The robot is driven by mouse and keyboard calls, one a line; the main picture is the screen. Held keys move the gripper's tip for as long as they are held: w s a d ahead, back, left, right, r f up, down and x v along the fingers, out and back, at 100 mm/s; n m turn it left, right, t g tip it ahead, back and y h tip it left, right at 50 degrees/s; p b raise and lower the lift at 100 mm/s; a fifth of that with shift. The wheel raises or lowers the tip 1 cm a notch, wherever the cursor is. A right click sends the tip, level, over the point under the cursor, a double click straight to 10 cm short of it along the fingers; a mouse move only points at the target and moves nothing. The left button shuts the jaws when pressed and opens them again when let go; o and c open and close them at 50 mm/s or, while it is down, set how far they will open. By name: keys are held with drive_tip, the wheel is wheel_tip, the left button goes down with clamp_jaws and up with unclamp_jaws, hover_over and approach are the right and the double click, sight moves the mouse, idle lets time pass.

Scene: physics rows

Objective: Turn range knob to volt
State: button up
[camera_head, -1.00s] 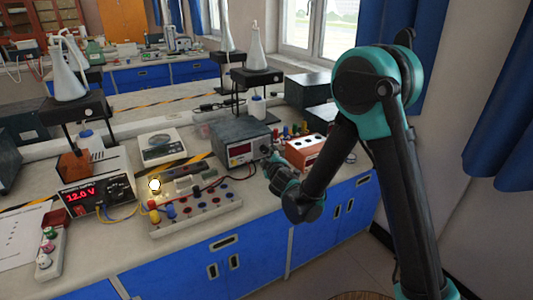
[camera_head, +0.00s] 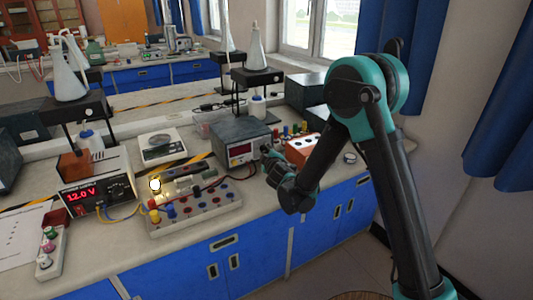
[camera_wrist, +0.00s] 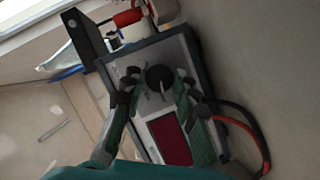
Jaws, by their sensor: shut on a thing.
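The range knob (camera_wrist: 158,78) is a round black knob with a pale pointer line, on the grey front panel of the meter (camera_wrist: 142,62). The meter's dark red display (camera_wrist: 170,140) sits beside the knob. In the head view the meter is a dark grey box (camera_head: 240,134) on the bench; my gripper (camera_head: 268,158) is at its front right and hides the knob there. In the wrist view my gripper (camera_wrist: 157,85) has one finger on each side of the knob and is shut on it. The exact finger contact is hard to see.
Red and black leads (camera_wrist: 240,122) run from the meter near one finger. A circuit board (camera_head: 195,212) lies in front of the meter. An orange box (camera_head: 303,147) stands to its right. A power supply (camera_head: 97,190) reading 12.0 V stands at left.

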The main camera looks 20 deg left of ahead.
clamp_jaws()
drive_tip(key=m+g, duration=0.2)
drive_tip(key=m, duration=0.1)
drive_tip(key=shift+d+r+m+y, duration=0.1)
drive_tip(key=shift+d+m+y, duration=0.05)
drive_tip(key=shift+m+y, duration=0.15)
drive_tip(key=shift+w+m+g+y, duration=0.1)
drive_tip(key=shift+m+g+y, duration=0.6)
drive_tip(key=shift+m+g, duration=0.7)
drive_tip(key=shift+m+t, duration=0.3)
drive_tip(key=o, duration=0.9)
unclamp_jaws()
